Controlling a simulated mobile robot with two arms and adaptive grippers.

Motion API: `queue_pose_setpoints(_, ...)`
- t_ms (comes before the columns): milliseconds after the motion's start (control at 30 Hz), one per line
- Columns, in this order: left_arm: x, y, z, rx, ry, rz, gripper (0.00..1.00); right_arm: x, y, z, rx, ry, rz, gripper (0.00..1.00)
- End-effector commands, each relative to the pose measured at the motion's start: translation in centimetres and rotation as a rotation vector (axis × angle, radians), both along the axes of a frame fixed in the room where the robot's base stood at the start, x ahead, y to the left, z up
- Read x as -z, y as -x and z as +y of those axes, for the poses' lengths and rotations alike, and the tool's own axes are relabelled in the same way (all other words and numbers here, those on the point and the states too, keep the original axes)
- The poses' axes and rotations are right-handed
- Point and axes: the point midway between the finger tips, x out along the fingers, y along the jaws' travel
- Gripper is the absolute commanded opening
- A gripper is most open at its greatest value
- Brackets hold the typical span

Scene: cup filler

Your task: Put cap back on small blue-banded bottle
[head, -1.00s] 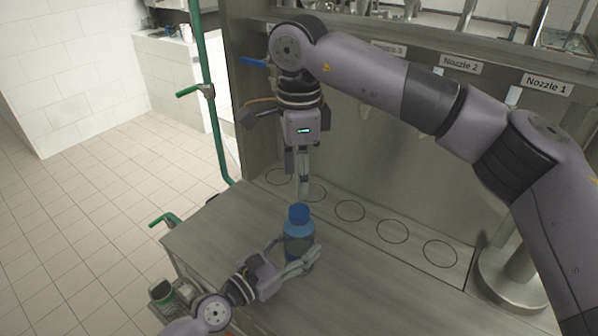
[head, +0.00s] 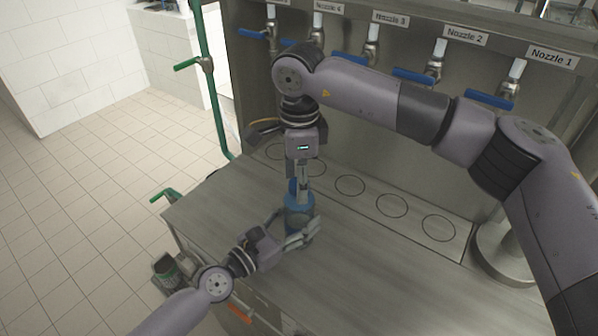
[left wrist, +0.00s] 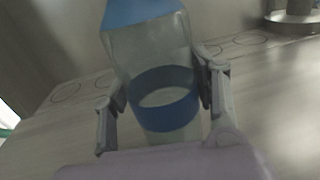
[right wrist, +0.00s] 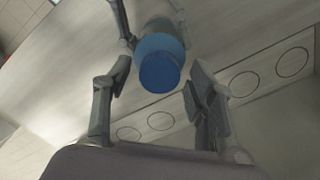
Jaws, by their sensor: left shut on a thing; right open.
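The clear bottle with a blue band (left wrist: 165,98) stands upright on the counter; it also shows in the head view (head: 299,217). My left gripper (head: 300,234) is shut around its body from the side. The blue cap (right wrist: 160,70) sits at the bottle's top; I cannot tell whether it is fully seated. My right gripper (right wrist: 157,84) is open above the bottle, pointing down, its fingers on either side of the cap. In the head view, the right fingers partly cover the cap (head: 294,188). The left wrist view shows the bottle's blue upper part (left wrist: 140,12).
The wooden-looking counter (head: 370,265) is clear in front and to the right. Several circle marks (head: 350,186) line the strip behind the bottle. Blue-handled nozzle taps (head: 437,62) hang on the back wall. A round metal stand (head: 505,262) is at right.

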Motion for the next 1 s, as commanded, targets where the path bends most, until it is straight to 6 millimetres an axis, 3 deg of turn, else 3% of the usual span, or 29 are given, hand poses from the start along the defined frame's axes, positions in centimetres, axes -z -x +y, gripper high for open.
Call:
queue_pose_setpoints(133,0.02,0.01,-0.01,0.000,0.000,0.000,0.00,-0.01,0.00,-0.02,0.000,0.000,0.000,0.52)
queue_pose_setpoints(900,0.00,0.04,-0.04,0.001,-0.001,-0.001,0.00,-0.06,-0.09,-0.04,0.002,0.000,-0.002,0.00)
queue_pose_setpoints(1000,0.00,0.04,-0.04,0.001,-0.001,-0.001,0.00,-0.07,-0.10,-0.05,0.014,0.000,-0.003,0.00)
